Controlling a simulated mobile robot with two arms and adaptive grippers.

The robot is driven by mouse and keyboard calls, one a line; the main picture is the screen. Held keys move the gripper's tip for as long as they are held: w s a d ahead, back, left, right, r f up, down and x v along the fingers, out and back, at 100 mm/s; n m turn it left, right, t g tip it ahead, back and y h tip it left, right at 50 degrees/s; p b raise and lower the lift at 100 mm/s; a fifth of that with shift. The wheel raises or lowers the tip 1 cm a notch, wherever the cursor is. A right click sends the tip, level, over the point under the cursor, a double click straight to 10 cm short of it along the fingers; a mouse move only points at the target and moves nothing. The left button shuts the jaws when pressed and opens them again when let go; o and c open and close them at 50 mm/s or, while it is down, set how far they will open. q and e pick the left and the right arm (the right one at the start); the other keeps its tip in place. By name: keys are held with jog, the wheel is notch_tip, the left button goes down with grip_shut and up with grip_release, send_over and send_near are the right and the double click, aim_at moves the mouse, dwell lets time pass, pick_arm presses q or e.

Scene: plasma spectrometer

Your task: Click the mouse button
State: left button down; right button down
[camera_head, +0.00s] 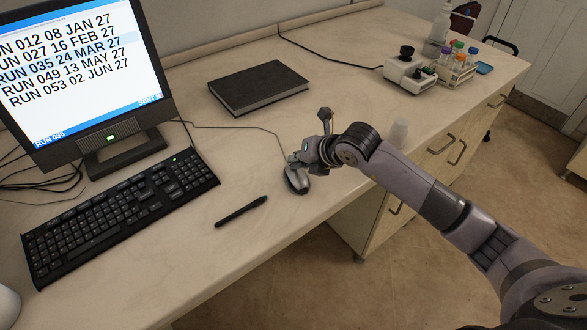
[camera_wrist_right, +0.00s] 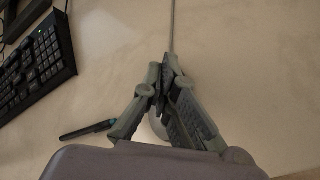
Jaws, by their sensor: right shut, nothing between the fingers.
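The computer mouse (camera_head: 297,181), silver and dark with a cable at its back, lies on the bench right of the keyboard. My right gripper (camera_head: 293,160) is shut and empty, pointing down at the back end of the mouse. I cannot tell whether its fingertips touch the mouse. In the right wrist view the shut fingertips (camera_wrist_right: 168,72) hide most of the mouse (camera_wrist_right: 158,127), and its cable runs away from them. The monitor (camera_head: 84,73) shows a list of runs with RUN 035 highlighted, and "RUN 035" and "SENT" in its bottom bar. My left gripper is not in view.
A black keyboard (camera_head: 120,213) and a pen (camera_head: 241,211) lie left of the mouse. A dark notebook (camera_head: 259,87) lies behind it.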

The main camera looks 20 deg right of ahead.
jog(key=shift+r, duration=0.1)
jog(key=shift+r+p, duration=0.4)
jog(key=shift+r, duration=0.3)
jog(key=shift+r+p, duration=1.55)
jog(key=shift+r, duration=0.95)
